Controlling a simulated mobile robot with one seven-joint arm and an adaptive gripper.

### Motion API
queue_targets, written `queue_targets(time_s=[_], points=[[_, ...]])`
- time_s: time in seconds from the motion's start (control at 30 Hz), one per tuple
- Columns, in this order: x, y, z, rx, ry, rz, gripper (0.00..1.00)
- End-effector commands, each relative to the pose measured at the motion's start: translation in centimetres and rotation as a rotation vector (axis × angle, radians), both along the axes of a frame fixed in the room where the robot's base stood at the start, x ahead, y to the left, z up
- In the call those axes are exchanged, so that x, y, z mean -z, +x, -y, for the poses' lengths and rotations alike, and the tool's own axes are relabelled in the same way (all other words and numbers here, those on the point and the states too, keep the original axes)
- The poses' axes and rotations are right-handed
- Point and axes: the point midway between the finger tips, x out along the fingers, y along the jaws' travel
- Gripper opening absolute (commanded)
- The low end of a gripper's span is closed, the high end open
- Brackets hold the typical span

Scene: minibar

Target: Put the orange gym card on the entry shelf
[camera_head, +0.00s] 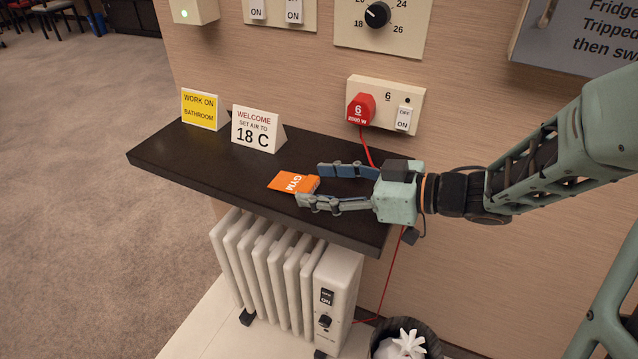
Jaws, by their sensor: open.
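The orange gym card (292,182) lies flat on the dark entry shelf (165,157), near the middle of its length. White lettering reading GYM shows on its top. My gripper (309,184) reaches in from the right, low over the shelf. Its two fingers are open, and the right end of the card lies at the fingertips. I cannot tell whether either finger touches the card.
A yellow bathroom sign (200,110) and a white welcome sign (257,130) stand on the shelf's left part. A red plug (360,108) with a hanging cord is on the wall behind. A white radiator (275,270) and a bin (431,343) stand below.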

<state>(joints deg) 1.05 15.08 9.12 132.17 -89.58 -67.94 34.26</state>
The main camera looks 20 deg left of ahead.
Motion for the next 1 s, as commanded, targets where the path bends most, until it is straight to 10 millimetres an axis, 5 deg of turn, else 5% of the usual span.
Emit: queue_targets(time_s=[0.5, 1.0], points=[[-2.9, -0.7, 9.7, 0.004, 0.000, -0.001, 0.56], [-3.1, -0.9, 11.0, 0.001, 0.000, -0.001, 0.56]])
